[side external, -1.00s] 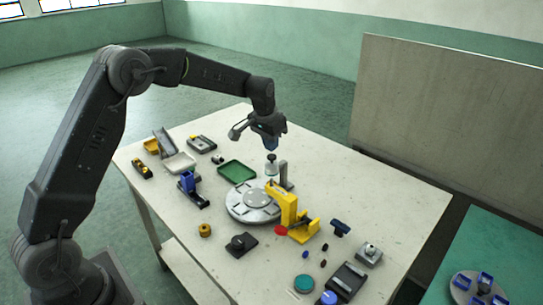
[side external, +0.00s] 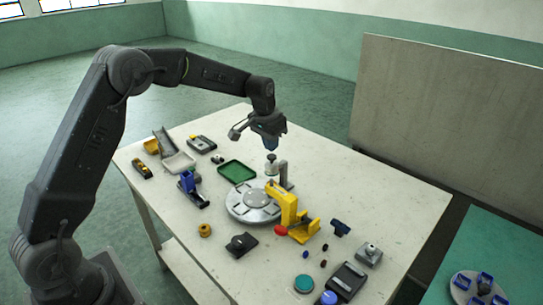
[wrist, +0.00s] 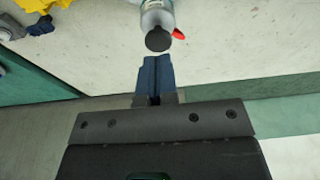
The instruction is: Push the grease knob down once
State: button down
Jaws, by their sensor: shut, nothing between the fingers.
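The dark grease knob (side external: 271,157) sits on top of a small pale bottle (side external: 271,169) beside a grey upright post near the turntable. In the wrist view the round dark knob (wrist: 158,40) shows on top of the grey-white bottle (wrist: 157,14), just beyond my fingertips. My gripper (side external: 270,149) points down above the knob, with a small gap visible in the side view. Its blue fingers (wrist: 154,62) are shut together with nothing between them. The lower bottle is partly hidden in the wrist view.
A grey post (side external: 283,174) stands close beside the bottle. A round grey turntable (side external: 240,211) and a yellow stand (side external: 289,209) with a red part are in front. A green tray (side external: 236,171) lies to the left. The table's back right is clear.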

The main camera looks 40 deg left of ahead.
aim_at(272, 156)
jog(key=shift+w, duration=0.1)
dwell(0.5)
jog(key=shift+f, duration=0.45)
jog(key=shift+f, duration=1)
jog(key=shift+r, duration=3.1)
